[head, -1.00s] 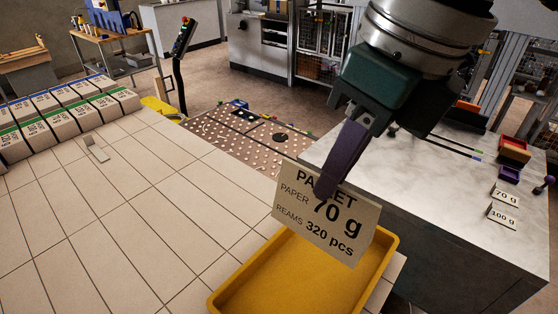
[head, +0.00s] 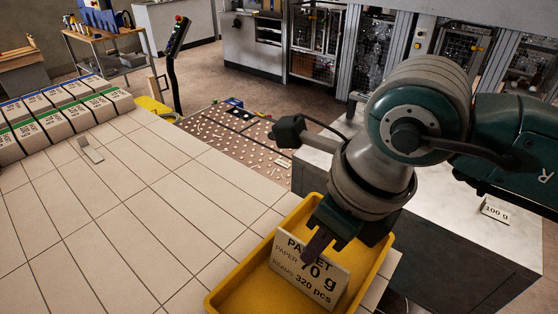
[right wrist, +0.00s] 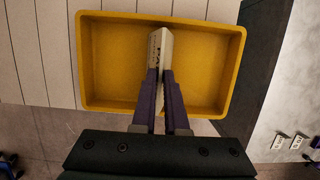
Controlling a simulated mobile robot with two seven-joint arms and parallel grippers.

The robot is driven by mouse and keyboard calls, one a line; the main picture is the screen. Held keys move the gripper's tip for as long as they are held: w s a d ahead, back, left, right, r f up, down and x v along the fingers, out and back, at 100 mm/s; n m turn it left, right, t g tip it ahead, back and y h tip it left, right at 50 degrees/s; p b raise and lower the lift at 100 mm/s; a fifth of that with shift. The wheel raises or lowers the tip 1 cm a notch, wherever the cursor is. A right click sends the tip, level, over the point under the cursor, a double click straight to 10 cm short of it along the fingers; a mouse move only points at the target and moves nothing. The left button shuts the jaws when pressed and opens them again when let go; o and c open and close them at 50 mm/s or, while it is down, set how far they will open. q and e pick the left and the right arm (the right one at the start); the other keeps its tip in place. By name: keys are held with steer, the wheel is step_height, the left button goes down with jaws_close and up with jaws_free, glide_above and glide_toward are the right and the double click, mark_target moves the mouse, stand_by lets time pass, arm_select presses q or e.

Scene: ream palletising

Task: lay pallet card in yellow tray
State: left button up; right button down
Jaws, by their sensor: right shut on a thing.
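The pallet card (head: 303,282) is a cream card printed "PALLET, PAPER 70 g, REAMS 320 pcs". My right gripper (head: 318,246) is shut on its upper part. The card stands tilted within the outline of the yellow tray (head: 226,291); I cannot tell whether its lower edge touches the tray floor. In the right wrist view, the purple fingers (right wrist: 160,93) pinch the card (right wrist: 159,50), seen nearly edge-on over the tray (right wrist: 208,19). The tray holds nothing else that I can see. My left gripper is not in view.
The tray stands at the near corner of the tiled table (head: 110,220). Wrapped reams (head: 60,115) lie in rows at the left, with a small light piece (head: 90,150) beside them. A grey-topped counter (head: 450,232) with a "100 g" card (head: 495,212) is at the right.

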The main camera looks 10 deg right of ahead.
steer(key=c, duration=0.9)
jaws_free()
steer(key=shift+f, duration=0.1)
steer(key=shift+c, duration=0.2)
step_height(320, 180, up, 9)
steer(key=p, duration=0.7)
steer(key=shift+p, duration=0.3)
